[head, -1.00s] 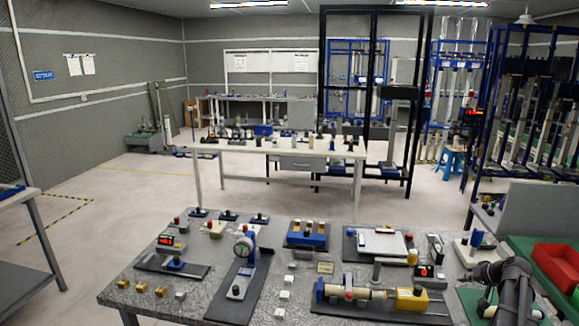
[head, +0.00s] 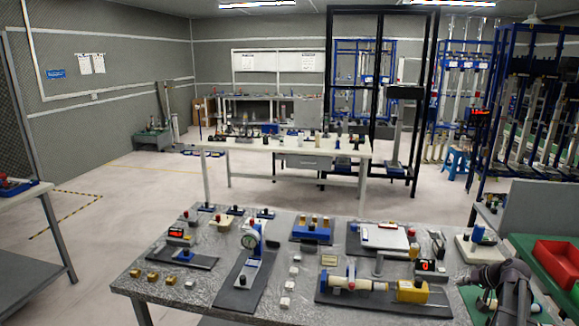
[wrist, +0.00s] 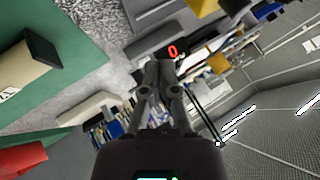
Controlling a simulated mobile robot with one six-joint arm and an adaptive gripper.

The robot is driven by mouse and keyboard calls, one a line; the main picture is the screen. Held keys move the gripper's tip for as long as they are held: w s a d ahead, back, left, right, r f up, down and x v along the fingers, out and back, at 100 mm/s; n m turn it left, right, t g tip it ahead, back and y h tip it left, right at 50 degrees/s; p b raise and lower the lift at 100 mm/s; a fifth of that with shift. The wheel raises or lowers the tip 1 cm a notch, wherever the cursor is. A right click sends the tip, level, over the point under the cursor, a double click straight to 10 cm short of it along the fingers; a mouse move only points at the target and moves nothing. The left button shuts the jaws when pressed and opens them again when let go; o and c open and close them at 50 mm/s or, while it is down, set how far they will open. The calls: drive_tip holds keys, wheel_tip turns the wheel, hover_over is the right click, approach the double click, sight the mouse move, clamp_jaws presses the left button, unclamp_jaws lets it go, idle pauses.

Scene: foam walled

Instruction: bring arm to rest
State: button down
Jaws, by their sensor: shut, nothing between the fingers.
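In the wrist view my gripper (wrist: 158,72) points out over the room with its fingers together and nothing between them. In the head view my dark arm (head: 508,285) is folded at the lower right, beside the right end of the grey speckled table; the fingertips cannot be made out there. The wrist picture is strongly tilted, with the room's wall at its right.
The speckled table (head: 190,295) carries several instruments, among them a dial gauge stand (head: 249,248) and a yellow-ended cylinder rig (head: 411,291). A red bin (head: 556,262) sits on a green surface at right. Open floor (head: 130,215) lies at left.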

drive_tip(key=a+g, duration=0.1)
drive_tip(key=a, duration=0.3)
drive_tip(key=a+f+n, duration=0.1)
drive_tip(key=a, duration=0.4)
drive_tip(key=s+a+f+g, duration=0.1)
drive_tip(key=a, duration=0.4)
drive_tip(key=shift+a+g, duration=0.1)
drive_tip(key=shift+g, duration=0.2)
drive_tip(key=s+a, duration=0.1)
drive_tip(key=a, duration=0.2)
drive_tip(key=s+a+f+n+g, duration=0.1)
drive_tip(key=a, duration=0.3)
drive_tip(key=s+a+g, duration=0.1)
drive_tip(key=a, duration=0.2)
drive_tip(key=shift+s+a+f, duration=0.15)
drive_tip(key=shift+a+f, duration=0.15)
drive_tip(key=shift+a, duration=0.05)
drive_tip(key=s+a+f+n+g+h, duration=0.1)
drive_tip(key=s+a+n+g+h, duration=0.1)
drive_tip(key=s+a, duration=1)
drive_tip(key=a+g+h, duration=0.1)
drive_tip(key=a, duration=0.3)
drive_tip(key=shift+a+f+h, duration=0.15)
drive_tip(key=shift+f+h, duration=0.1)
drive_tip(key=shift+h, duration=0.05)
